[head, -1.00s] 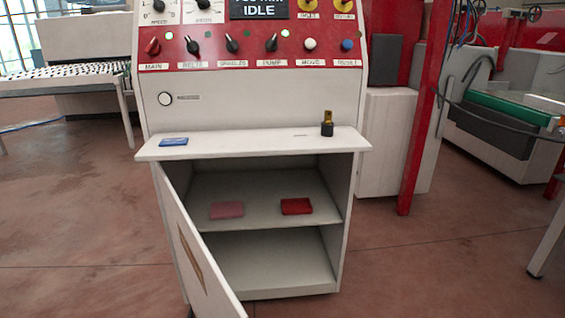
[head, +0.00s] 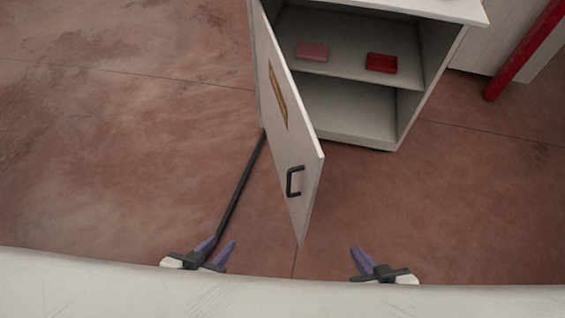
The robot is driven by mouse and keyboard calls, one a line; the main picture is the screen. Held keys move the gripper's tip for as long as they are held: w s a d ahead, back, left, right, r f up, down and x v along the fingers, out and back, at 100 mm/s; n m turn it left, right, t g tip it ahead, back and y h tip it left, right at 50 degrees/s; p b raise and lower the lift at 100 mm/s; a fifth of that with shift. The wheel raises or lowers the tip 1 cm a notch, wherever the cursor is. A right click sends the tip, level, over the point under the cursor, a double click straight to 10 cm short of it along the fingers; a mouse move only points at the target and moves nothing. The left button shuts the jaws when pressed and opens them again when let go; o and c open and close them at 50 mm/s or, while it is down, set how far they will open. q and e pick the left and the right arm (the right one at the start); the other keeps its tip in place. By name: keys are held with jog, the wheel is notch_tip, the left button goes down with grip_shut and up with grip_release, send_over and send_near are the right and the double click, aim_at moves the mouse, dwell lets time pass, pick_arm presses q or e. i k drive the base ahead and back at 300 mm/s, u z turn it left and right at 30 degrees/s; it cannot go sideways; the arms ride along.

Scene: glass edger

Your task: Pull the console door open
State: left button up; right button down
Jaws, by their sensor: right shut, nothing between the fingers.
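The white console door (head: 283,135) stands ajar, hinged on the left of the console, with its free edge swung toward me. A black bar handle (head: 290,182) is on its outer face near the free edge. Both of my grippers are low in the head view, apart from the door. My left gripper (head: 226,243) is left of the door, its purple fingers spread. My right gripper (head: 356,254) is right of the door's lower corner, its fingers together and empty. The open console cabinet (head: 410,105) shows two shelf levels.
A pink block (head: 312,51) and a red block (head: 382,63) lie on the upper shelf. A thin black rod (head: 240,185) runs from the door's foot toward my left gripper; whether they touch is unclear. A red post (head: 525,50) stands right. The floor around the door is otherwise clear.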

aim_at(298, 157)
jog(key=u, duration=3.2)
jog(key=k, duration=1.2)
jog(key=z, duration=1.75)
jog(key=i, duration=0.5)
